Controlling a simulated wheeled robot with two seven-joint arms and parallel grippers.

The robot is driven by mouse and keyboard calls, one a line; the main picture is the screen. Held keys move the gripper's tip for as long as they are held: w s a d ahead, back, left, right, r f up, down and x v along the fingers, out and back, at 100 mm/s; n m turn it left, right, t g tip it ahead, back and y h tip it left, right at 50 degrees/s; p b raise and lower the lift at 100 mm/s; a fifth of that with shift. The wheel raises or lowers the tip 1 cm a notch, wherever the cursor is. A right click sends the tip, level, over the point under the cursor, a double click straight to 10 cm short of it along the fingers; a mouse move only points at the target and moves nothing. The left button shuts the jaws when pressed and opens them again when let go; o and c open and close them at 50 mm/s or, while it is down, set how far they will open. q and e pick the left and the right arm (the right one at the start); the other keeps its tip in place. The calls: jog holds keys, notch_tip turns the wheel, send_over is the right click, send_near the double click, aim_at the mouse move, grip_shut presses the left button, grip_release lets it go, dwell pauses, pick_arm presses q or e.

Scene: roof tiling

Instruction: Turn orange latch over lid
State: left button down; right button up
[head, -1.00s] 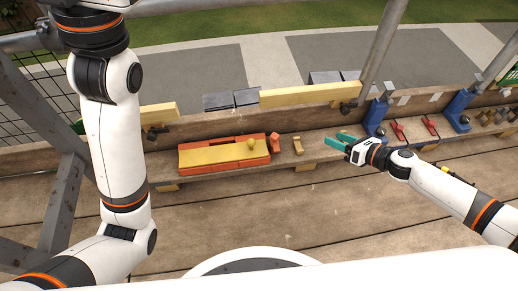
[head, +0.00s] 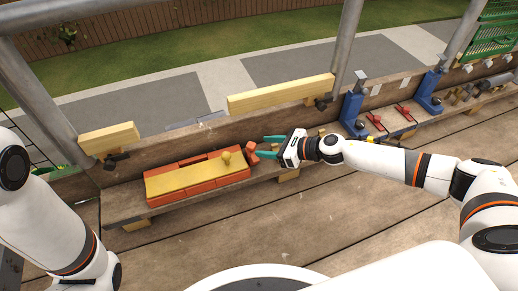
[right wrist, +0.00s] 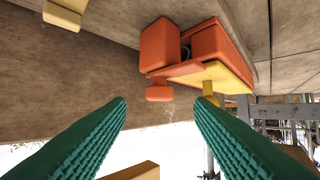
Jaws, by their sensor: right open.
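The orange latch (head: 252,152) stands at the right end of an orange box (head: 200,193) with a yellow lid (head: 185,178). The lid has a round yellow knob (head: 227,158) near its right end. My right gripper (head: 265,146) is open and empty, its teal fingers pointing left at the latch. In the right wrist view the latch (right wrist: 159,48) is ahead of the spread fingers, apart from them, with the lid (right wrist: 229,80) and knob (right wrist: 209,92) to its right. The latch does not appear to lie across the lid. My left gripper is out of view.
The box sits on a wooden shelf (head: 125,208) along a plank wall. Blue stands (head: 353,112) and red tools (head: 375,121) are farther right. The wooden floor in front is clear.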

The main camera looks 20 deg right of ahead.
aim_at(254, 146)
jog(key=shift+b+x, duration=0.4)
jog(key=shift+x, duration=1.25)
